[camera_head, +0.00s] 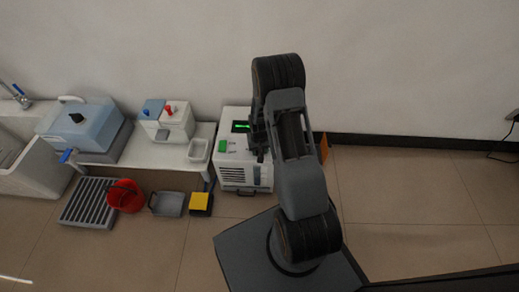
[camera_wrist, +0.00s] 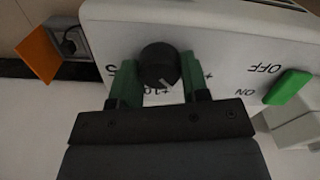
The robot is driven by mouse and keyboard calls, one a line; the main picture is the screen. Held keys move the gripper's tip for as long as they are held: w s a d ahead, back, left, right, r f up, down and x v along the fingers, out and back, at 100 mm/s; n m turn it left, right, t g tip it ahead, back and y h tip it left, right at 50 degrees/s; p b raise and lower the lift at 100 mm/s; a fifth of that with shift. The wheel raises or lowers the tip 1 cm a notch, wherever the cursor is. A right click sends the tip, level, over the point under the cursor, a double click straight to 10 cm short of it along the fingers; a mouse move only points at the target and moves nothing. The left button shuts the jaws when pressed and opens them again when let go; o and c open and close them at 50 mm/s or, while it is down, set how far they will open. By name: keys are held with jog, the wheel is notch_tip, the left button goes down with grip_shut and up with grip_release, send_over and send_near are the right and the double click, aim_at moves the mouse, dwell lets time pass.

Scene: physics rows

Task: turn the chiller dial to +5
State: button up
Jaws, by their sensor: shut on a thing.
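The chiller (camera_head: 237,153) is a white box with a dark grille and a lit green display, standing on the floor against the wall. Its dial (camera_wrist: 159,64) is a round black knob with a pale pointer line, on the white panel (camera_wrist: 225,38) in the wrist view. The pointer aims toward the lower right of that view. My gripper (camera_wrist: 159,84) is shut on the dial, one green finger on each side. Printed marks beside the dial are partly covered by the fingers. In the head view my arm hides the dial and the gripper tips.
A green ON/OFF switch (camera_wrist: 287,87) sits right of the dial in the wrist view. A low bench (camera_head: 150,153) left of the chiller holds a blue-grey box (camera_head: 85,127) and a white dispenser (camera_head: 167,121). A red bucket (camera_head: 125,195) stands before it. Floor at right is clear.

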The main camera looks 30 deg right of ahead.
jog(key=m, duration=0.4)
jog(key=shift+m+p, duration=0.3)
jog(key=shift+p, duration=0.1)
jog(key=m, duration=0.5)
jog(key=shift+p, duration=0.3)
jog(key=m, duration=0.5)
jog(key=shift+s+m+p, duration=0.1)
jog(key=shift+m+p, duration=0.2)
jog(key=shift+m, duration=0.1)
jog(key=m, duration=0.4)
jog(key=shift+m, duration=0.4)
jog(key=o, duration=0.9)
jog(key=shift+o, duration=0.2)
jog(key=shift+r, duration=0.1)
notch_tip(320, 180, up, 14)
jog(key=p, duration=0.5)
jog(key=shift+f, duration=0.2)
